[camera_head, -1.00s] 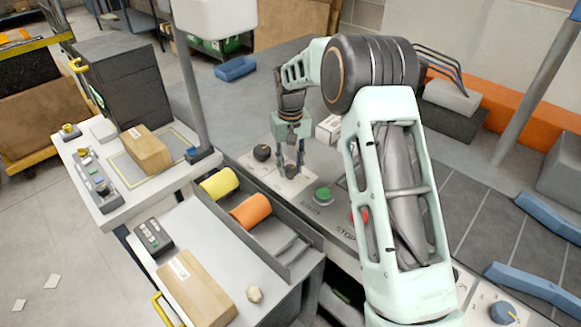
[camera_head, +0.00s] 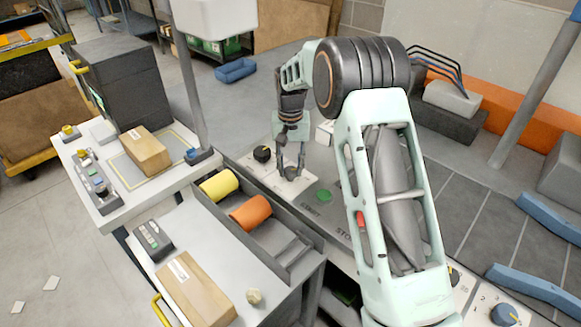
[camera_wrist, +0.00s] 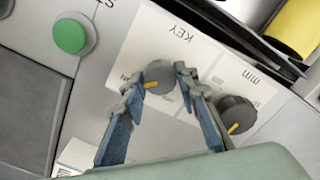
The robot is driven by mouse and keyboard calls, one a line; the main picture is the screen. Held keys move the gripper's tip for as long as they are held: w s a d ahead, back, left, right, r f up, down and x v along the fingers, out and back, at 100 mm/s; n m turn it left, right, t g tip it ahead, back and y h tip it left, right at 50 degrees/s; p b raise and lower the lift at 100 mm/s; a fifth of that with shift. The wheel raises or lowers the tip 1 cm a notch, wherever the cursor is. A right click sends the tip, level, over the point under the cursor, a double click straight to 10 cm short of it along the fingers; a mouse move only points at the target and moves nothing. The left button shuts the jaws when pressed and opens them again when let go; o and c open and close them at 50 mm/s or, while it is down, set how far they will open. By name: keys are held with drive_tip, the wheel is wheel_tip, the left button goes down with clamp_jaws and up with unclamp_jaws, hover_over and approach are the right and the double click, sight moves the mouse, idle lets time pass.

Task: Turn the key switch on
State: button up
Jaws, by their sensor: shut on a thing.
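The key switch (camera_wrist: 158,75) is a dark grey round knob with a yellow pointer line, on a white plate marked KEY, upside down in the wrist view. In that view the pointer slants slightly down to the left. The small position lettering is hard to read. My gripper (camera_wrist: 157,83) has one finger on each side of this knob and is shut on it. In the head view my gripper (camera_head: 291,174) points down at the panel, and its fingers partly hide the key switch (camera_head: 291,172).
A second dark knob (camera_wrist: 236,115) with a yellow pointer sits close beside one finger; it also shows in the head view (camera_head: 262,153). A green start button (camera_head: 324,195) and a red stop button (camera_head: 360,219) lie right of it. A bin holds yellow (camera_head: 215,187) and orange rolls (camera_head: 249,213).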

sight(291, 169)
drive_tip(key=o, duration=1.1)
drive_tip(key=shift+o, duration=0.2)
wheel_tip(291, 169, up, 12)
